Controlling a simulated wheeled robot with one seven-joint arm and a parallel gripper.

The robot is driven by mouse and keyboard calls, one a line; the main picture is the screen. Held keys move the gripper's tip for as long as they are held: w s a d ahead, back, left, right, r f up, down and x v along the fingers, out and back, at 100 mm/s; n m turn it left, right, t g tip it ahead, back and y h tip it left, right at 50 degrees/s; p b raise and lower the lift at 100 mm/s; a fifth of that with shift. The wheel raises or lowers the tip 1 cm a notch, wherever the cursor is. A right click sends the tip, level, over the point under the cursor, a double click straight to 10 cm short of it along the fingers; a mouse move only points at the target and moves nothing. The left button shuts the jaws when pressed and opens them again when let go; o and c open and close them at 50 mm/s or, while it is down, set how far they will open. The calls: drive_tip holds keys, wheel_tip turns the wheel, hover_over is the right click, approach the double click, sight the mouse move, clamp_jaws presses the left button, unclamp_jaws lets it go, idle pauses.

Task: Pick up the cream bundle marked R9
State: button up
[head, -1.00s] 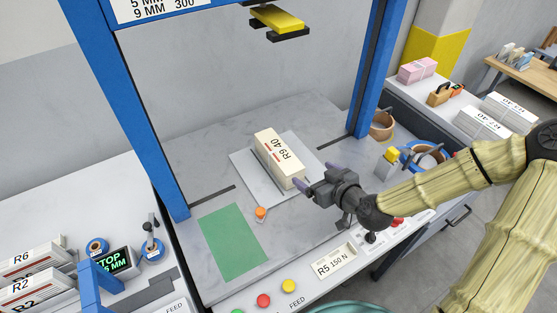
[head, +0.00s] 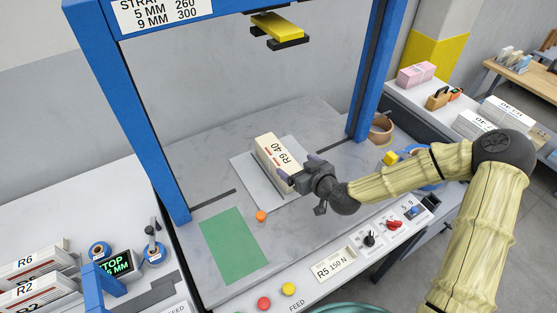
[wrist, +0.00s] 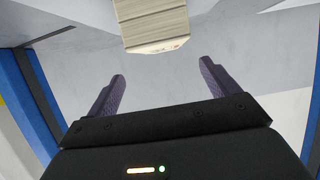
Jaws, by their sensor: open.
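The cream bundle marked R9 40 (head: 272,157) lies on a light grey plate (head: 250,181) on the machine's table, under the blue frame. My gripper (head: 298,172) is at the near right end of the bundle, its fingers open and pointing at it. In the wrist view the bundle (wrist: 155,25) is ahead at the top middle, beyond the open fingertips (wrist: 162,70). Nothing is between the fingers. The near end of the bundle is partly hidden by my gripper in the head view.
Blue posts (head: 128,110) stand on both sides of the table, with a yellow-topped press head (head: 277,24) above. A green mat (head: 234,245) and a small orange object (head: 261,216) lie in front. Buttons and knobs (head: 370,239) line the front edge.

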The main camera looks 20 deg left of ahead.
sight(278, 153)
drive_tip(key=shift+p+x, duration=0.3)
drive_tip(key=shift+x, duration=1.55)
drive_tip(key=shift+a, duration=0.1)
drive_tip(key=p+x, duration=0.1)
drive_tip(key=x, duration=0.2)
drive_tip(key=shift+a+p, duration=0.35)
drive_tip(key=shift+a, duration=0.1)
drive_tip(key=shift+w+a+f, duration=0.35)
drive_tip(key=shift+w+a, duration=0.05)
drive_tip(key=c, duration=1.7)
drive_tip(key=shift+r, duration=0.1)
clamp_jaws()
